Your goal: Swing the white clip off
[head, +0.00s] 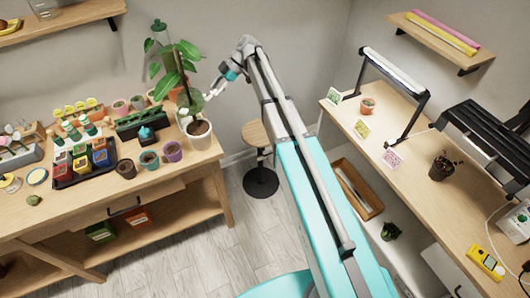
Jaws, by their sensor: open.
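My arm reaches from the lower middle to the tall leafy plant (172,80) at the right end of the left bench. My gripper (209,94) is open, close to the plant's lower right leaves. It is small here, and I cannot tell whether it touches anything. The plant has broad green leaves and appears to stand in a terracotta pot, partly hidden by leaves. I cannot make out the white clip for sure; it may be too small or hidden by leaves or my gripper. A white pot (200,136) of dark soil stands just below my gripper.
The left bench (60,218) is crowded with small pots, a dark tray (63,179) of colored pots and a green planter (140,124). A round stool (255,134) stands right of it. A right bench (343,116) holds lamps and small pots.

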